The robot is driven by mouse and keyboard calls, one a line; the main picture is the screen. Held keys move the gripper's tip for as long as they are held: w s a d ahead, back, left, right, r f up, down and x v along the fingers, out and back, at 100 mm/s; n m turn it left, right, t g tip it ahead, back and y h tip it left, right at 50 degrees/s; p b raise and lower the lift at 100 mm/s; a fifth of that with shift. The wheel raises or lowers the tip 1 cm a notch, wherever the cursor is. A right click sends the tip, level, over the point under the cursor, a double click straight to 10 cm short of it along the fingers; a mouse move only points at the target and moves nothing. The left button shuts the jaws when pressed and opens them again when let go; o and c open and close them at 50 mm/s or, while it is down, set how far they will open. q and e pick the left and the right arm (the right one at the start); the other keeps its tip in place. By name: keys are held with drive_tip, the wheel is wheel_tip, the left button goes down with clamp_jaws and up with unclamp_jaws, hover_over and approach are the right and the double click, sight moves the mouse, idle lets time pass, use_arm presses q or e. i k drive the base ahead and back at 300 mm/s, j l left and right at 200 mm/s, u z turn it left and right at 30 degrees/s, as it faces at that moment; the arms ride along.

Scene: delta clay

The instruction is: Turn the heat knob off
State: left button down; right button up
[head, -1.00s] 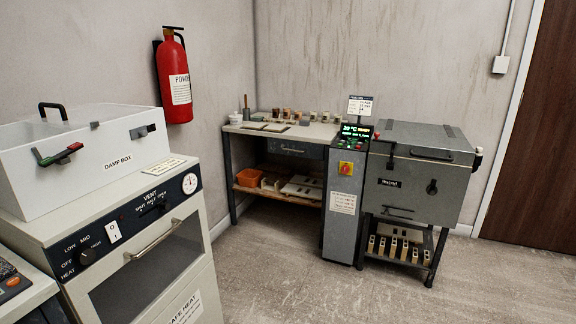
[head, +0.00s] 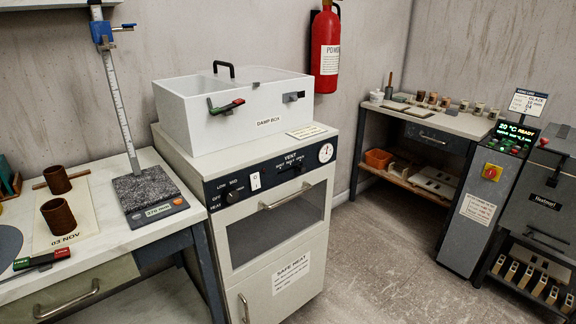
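The heat knob (head: 233,196) is a small dark knob on the dark control panel (head: 275,174) of a cream drying cabinet (head: 215,225). Labels OFF, LOW and MID stand around it, with HEAT below at the left. The knob's exact pointing direction is too small to tell. Neither of my grippers shows in the head view.
A white damp box (head: 228,125) stands on the cabinet. A worktop (head: 110,225) on the left holds a height gauge (head: 118,90) and brown clay cylinders (head: 59,217). A grey kiln controller (head: 484,200) stands at the right. The floor (head: 375,265) before the cabinet is clear.

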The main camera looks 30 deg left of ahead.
sight(230, 194)
drive_tip(key=u, duration=1.3)
